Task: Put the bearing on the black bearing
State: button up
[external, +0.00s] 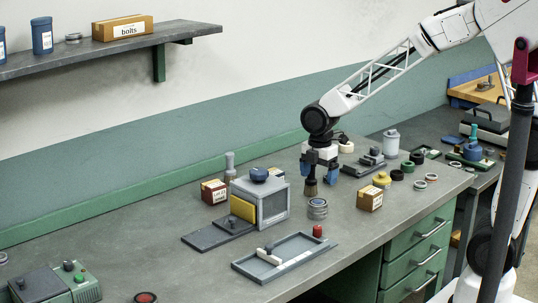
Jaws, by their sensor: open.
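My gripper (319,174) is open and points down over the middle of the workbench, its blue fingers just behind a stack of silver rings (317,208). A small brownish thing (310,188) shows under the fingers; I cannot tell whether it stands on the bench. I cannot tell for sure which of these are the bearing and the black bearing.
A grey box machine (265,198) with a blue knob stands left of my gripper. A grey tray (283,257) lies in front, with a red part (317,231) at its edge. A small brown box (370,198) and a yellow part (382,180) stand at right.

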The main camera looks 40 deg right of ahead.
jog(key=shift+r, duration=1.45)
jog(key=s+d+r+m+t, duration=0.1)
jog(key=s+d+r+m, duration=0.1)
jog(key=s+d+m, duration=0.3)
jog(key=s+d+r+m, duration=0.3)
jog(key=s+d+m, duration=0.3)
jog(key=s, duration=0.6)
jog(key=s+d+r+m+t, duration=0.1)
jog(key=s+d+r+m, duration=0.2)
jog(key=s+d+m, duration=0.2)
jog(key=s+m, duration=0.3)
jog(key=shift+s+d+r+t, duration=0.25)
jog(key=shift+t, duration=0.05)
